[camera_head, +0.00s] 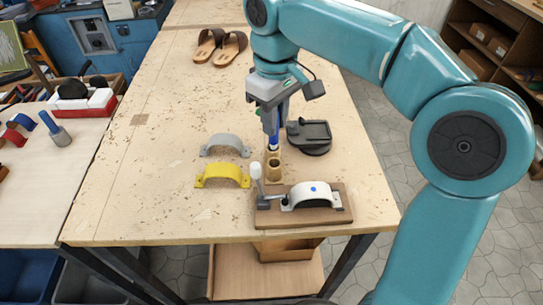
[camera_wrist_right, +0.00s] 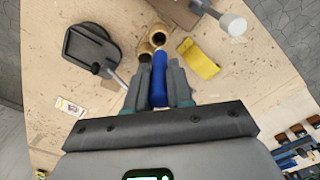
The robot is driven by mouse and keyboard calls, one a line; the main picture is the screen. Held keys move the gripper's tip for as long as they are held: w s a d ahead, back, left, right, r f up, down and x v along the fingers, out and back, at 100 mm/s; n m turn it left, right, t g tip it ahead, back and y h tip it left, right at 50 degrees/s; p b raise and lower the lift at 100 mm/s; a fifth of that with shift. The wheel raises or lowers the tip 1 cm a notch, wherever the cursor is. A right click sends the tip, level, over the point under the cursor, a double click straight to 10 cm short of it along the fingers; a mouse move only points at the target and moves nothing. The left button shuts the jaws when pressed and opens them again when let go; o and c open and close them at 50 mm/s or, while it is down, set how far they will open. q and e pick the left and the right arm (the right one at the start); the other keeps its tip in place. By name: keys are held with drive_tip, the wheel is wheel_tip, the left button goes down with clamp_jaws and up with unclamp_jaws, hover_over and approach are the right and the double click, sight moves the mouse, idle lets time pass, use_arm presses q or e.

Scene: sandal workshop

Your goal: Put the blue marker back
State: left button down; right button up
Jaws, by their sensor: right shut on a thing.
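My right gripper (camera_head: 271,130) points down over the table and is shut on the blue marker (camera_head: 273,143). The marker is upright, and its blue body also shows between the fingers in the right wrist view (camera_wrist_right: 159,80). Its lower end is at the far cup of a small wooden holder (camera_head: 267,165); I cannot tell whether it is inside or just above. The holder's near cup looks empty. In the right wrist view the holder's round openings (camera_wrist_right: 145,50) are just beyond the fingertips. My left gripper is not in view.
A clamp board (camera_head: 335,212) with a white arched strap stands in front of the holder. A black round-based stand (camera_head: 309,135) is close on the right. Grey (camera_head: 225,143) and yellow (camera_head: 222,174) straps lie left. Brown sandals (camera_head: 220,46) lie at the back. The table's left middle is clear.

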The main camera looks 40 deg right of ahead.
sight(275, 148)
drive_tip(key=f, duration=0.3)
drive_tip(key=shift+s+d+f, duration=0.15)
drive_tip(key=shift+d+f, duration=0.15)
drive_tip(key=shift+f, duration=0.05)
drive_tip(key=f, duration=0.4)
drive_tip(key=shift+a+f+b, duration=0.2)
drive_tip(key=shift+f+b, duration=0.05)
drive_tip(key=shift+b, duration=0.15)
drive_tip(key=shift+c, duration=0.2)
drive_tip(key=shift+d+f, duration=0.1)
drive_tip(key=shift+f, duration=0.2)
drive_tip(key=shift+f+b, duration=0.3)
drive_tip(key=shift+f, duration=0.1)
drive_tip(key=o, duration=0.8)
drive_tip(key=shift+r, duration=0.1)
drive_tip(key=shift+o, duration=0.2)
